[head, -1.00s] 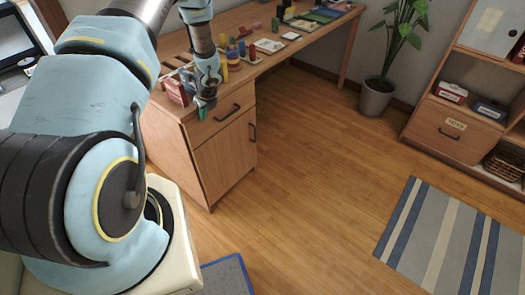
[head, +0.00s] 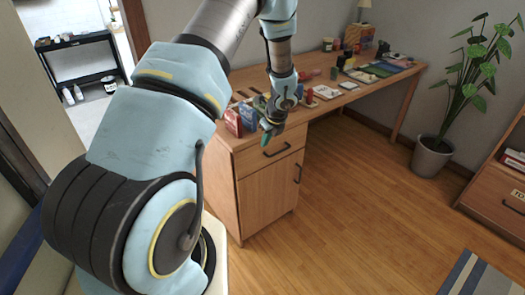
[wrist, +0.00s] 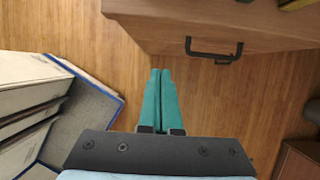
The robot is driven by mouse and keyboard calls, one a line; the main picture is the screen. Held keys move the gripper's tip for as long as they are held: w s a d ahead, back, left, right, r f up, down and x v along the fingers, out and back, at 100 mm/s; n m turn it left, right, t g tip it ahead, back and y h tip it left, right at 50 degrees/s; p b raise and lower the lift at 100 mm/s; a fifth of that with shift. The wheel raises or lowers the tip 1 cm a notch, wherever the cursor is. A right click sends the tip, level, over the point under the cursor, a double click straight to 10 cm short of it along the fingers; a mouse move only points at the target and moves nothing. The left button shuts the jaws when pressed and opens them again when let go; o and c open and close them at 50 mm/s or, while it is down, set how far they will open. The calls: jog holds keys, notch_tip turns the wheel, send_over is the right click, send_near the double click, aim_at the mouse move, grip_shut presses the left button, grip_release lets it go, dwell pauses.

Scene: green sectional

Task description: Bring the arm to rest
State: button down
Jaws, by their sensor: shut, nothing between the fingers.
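My gripper (head: 268,136) hangs at the front edge of the wooden desk (head: 262,130), near its left end, pointing downward. In the wrist view its two green fingers (wrist: 159,72) are together with nothing between them. Below and beyond them are the wood floor and the desk's drawer front with a dark handle (wrist: 214,50). My arm stretches across the left of the head view. Part of the desk top behind the gripper is hidden by my arm.
Small boxes (head: 247,117) and other items stand on the desk close to my gripper. A potted plant (head: 432,157) stands at the right. A striped rug (head: 478,278) lies at lower right. The floor (head: 350,200) between is clear. A black shelf cart (head: 82,62) is at far left.

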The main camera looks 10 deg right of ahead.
jog(key=s+a+r+n+g, duration=0.1)
jog(key=s+a+r+n, duration=0.3)
jog(key=a+r+n, duration=0.15)
jog(key=s+a+r+n, duration=0.4)
jog(key=a+r+n, duration=0.1)
jog(key=r+n, duration=0.2)
jog(key=s+a+r+n+h, duration=0.1)
jog(key=s+a+r+n, duration=0.2)
jog(key=s+n, duration=0.4)
jog(key=s+a+r+n+g+h, duration=0.1)
jog(key=s+a+r+n, duration=0.3)
jog(key=s+n, duration=0.3)
jog(key=shift+a+r+n, duration=0.15)
jog(key=shift+r+n, duration=0.3)
jog(key=shift+n, duration=0.8)
jog(key=shift+s, duration=0.1)
